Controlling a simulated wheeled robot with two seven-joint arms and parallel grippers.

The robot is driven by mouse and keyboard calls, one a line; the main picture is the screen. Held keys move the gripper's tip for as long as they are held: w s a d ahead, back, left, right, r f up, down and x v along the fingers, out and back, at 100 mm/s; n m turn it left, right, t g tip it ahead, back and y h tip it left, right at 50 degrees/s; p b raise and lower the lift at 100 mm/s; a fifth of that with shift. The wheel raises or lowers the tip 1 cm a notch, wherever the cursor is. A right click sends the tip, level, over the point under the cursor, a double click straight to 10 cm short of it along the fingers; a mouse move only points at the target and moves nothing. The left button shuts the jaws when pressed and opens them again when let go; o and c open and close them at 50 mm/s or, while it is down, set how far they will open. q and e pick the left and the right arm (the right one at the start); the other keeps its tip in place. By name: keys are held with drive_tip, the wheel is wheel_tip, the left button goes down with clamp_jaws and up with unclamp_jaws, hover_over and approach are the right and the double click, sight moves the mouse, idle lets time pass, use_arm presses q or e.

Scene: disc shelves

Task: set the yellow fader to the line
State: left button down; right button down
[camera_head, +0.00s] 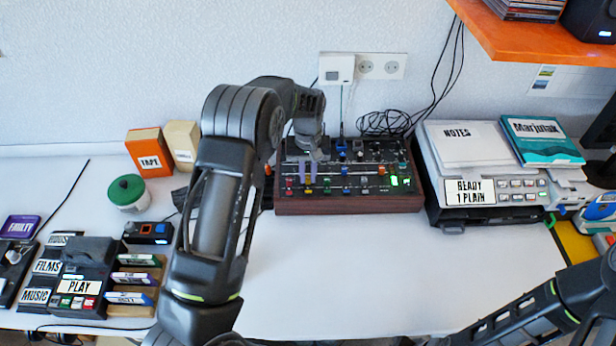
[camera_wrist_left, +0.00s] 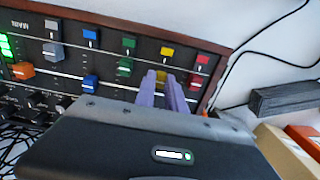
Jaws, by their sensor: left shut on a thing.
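The mixer panel (camera_head: 350,203) has a row of coloured faders and stands against the wall in the head view. In the left wrist view a yellow cap (camera_wrist_left: 167,52) lies just beyond my left gripper (camera_wrist_left: 160,79). My left gripper, with its purple fingers (camera_head: 307,172), is shut over the yellow column, between the green fader (camera_wrist_left: 125,66) and the red fader (camera_wrist_left: 197,80). The yellow fader's knob is hidden between the fingers. A short white line shows near the yellow cap, but the knob's alignment with it cannot be told. My right gripper is out of view.
Blue (camera_wrist_left: 91,82) and orange (camera_wrist_left: 22,70) knobs are also on the panel. A printer-like device (camera_head: 490,190) stands right of the mixer. Orange TAPE box (camera_head: 149,152) and green-lidded jar (camera_head: 128,193) stand left. The table in front of the mixer is clear.

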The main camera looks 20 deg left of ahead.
sight(308, 166)
use_arm(q)
drive_tip(key=shift+w+a+f+b, duration=0.1)
drive_tip(key=shift+w+a+b, duration=0.2)
drive_tip(key=shift+w, duration=0.3)
drive_tip(key=shift+w+a+f+b, duration=0.15)
drive_tip(key=shift+w+a, duration=0.1)
drive_tip(key=shift+w, duration=0.3)
drive_tip(key=shift+w+a+r, duration=0.15)
drive_tip(key=shift+w+r, duration=0.1)
drive_tip(key=shift+w, duration=0.05)
drive_tip(key=c, duration=1.4)
unclamp_jaws()
wheel_tip(308, 166, up, 8)
drive_tip(key=b, duration=0.1)
drive_tip(key=shift+b, duration=0.3)
drive_tip(key=shift+f, duration=0.15)
